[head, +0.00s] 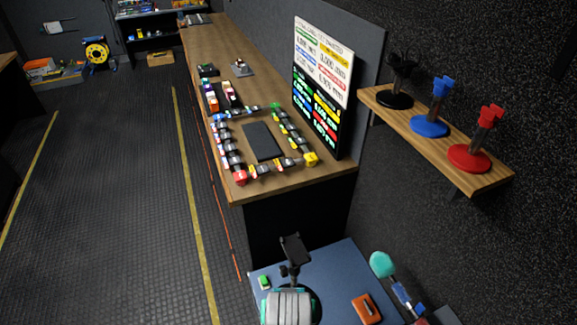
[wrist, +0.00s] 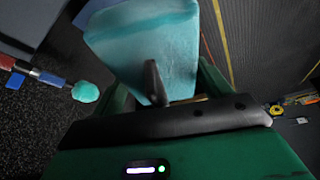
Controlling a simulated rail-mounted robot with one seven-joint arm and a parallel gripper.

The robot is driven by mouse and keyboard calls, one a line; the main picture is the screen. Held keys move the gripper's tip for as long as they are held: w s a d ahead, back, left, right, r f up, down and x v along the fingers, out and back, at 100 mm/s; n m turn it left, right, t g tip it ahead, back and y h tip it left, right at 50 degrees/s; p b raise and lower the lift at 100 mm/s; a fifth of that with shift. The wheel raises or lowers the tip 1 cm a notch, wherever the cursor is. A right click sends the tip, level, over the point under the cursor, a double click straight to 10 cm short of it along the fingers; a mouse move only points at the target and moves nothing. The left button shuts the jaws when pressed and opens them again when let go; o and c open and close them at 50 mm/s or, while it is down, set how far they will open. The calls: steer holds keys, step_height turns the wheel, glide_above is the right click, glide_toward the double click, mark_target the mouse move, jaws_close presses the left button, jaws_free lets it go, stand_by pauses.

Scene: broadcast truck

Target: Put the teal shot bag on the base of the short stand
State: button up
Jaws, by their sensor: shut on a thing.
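The teal shot bag (wrist: 125,42) fills the upper middle of the wrist view, pale teal with a dark strap-like piece across its front. My gripper (wrist: 165,90) is shut on it, with dark green fingers at both sides. In the head view, the short stand (head: 293,250) is black, with a flat dark head, on the blue table at the bottom. Its dark round base (head: 315,303) is mostly hidden behind a grey ribbed part with teal edges, which I cannot identify for sure. I cannot tell the bag's height over the base.
The blue table (head: 340,265) also carries a small green item (head: 264,282) and an orange-brown item (head: 367,308). A wall shelf (head: 400,110) holds black, blue and red stands. A long wooden counter (head: 215,45) lies behind.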

steer(key=p+v, duration=1.4)
steer(key=shift+s+r, duration=0.15)
steer(key=shift+s, duration=0.4)
